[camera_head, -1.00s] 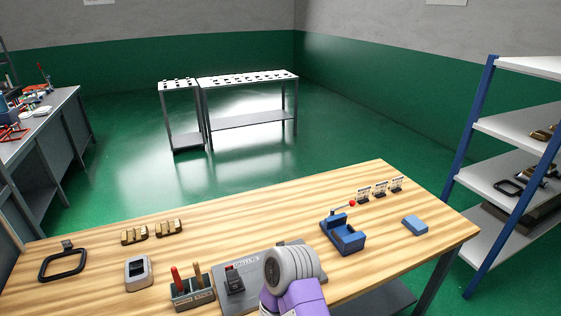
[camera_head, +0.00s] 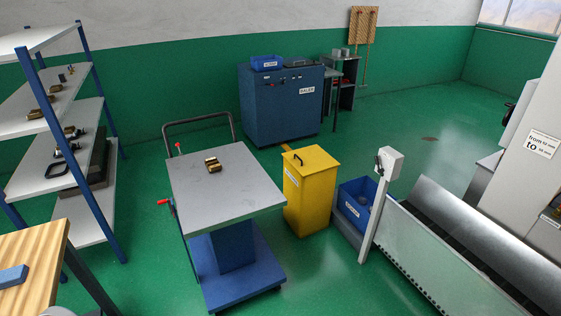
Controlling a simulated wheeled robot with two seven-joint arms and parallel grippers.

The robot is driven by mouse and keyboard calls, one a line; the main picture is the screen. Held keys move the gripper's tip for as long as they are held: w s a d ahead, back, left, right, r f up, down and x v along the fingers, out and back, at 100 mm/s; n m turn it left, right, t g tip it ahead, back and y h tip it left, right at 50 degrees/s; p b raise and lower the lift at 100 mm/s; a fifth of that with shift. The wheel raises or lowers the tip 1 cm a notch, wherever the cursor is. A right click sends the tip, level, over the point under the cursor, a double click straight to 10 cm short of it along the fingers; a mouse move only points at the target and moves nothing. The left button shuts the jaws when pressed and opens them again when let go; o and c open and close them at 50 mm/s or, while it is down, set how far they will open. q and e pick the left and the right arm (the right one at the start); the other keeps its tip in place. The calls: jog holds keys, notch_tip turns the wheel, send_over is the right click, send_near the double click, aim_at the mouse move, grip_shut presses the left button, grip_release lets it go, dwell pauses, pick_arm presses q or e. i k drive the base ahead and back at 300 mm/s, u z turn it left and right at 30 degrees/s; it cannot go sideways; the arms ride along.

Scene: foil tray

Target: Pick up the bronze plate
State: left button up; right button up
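No flat bronze plate can be told for sure in the head view. A small bronze-coloured piece (camera_head: 213,168) lies on the grey top of the blue wheeled cart (camera_head: 235,200). More bronze-coloured pieces (camera_head: 42,108) lie on the shelves of the rack at the left, too small to tell their exact shape. Neither of my grippers is in view.
A shelf rack (camera_head: 85,150) and a wooden table corner (camera_head: 30,270) stand at the left. A yellow bin (camera_head: 311,190), a blue bin (camera_head: 350,203) and a grey machine (camera_head: 440,240) stand right of the cart. A blue cabinet (camera_head: 282,112) stands behind. Green floor is open at the right back.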

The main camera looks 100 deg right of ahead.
aim_at(212, 164)
jog(key=z, duration=2.8)
jog(key=k, duration=0.65)
jog(key=z, duration=0.4)
jog(key=i, duration=1)
jog(key=z, duration=0.05)
